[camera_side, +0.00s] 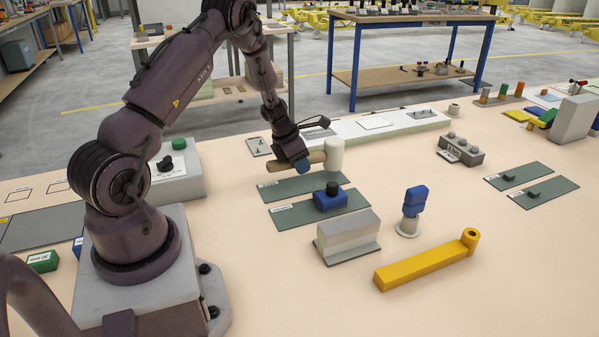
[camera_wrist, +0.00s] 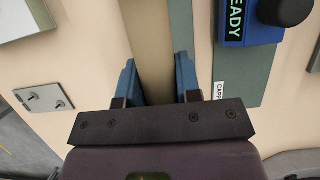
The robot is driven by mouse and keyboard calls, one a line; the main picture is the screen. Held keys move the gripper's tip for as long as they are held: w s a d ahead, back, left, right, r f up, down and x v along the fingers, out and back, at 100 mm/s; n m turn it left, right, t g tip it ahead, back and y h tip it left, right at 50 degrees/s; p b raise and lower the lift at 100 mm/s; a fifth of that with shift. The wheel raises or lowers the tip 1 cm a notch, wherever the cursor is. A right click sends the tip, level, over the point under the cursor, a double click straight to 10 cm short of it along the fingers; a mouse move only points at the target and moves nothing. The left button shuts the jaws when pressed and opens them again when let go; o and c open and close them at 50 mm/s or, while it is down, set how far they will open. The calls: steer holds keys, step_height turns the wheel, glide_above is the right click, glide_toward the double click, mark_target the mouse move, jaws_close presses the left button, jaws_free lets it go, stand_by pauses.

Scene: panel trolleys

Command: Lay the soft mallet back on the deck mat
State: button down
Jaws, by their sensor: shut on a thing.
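The soft mallet has a pale cylindrical head (camera_side: 334,155) and a tan wooden handle (camera_side: 313,158). My gripper (camera_side: 302,164) is shut on the handle, and the head stands out to the right of the jaws. In the wrist view the handle (camera_wrist: 150,45) runs between the two blue fingers of my gripper (camera_wrist: 156,82). A grey-green mat (camera_side: 310,184) lies just below and nearer the camera than the mallet in the side view; its strip (camera_wrist: 181,28) shows right beside the handle in the wrist view. The mallet appears raised above the table; the exact gap is unclear.
A second green mat (camera_side: 283,218) with a blue block (camera_side: 330,200) topped by a black knob lies nearer the camera. A grey block (camera_side: 347,240), a blue part on a white base (camera_side: 413,205) and a yellow bar (camera_side: 425,262) stand in front. A white panel (camera_side: 375,125) lies behind.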

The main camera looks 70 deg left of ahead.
steer(key=shift+f, duration=1.5)
steer(key=shift+f, duration=0.1)
steer(key=c, duration=0.8)
jaws_free()
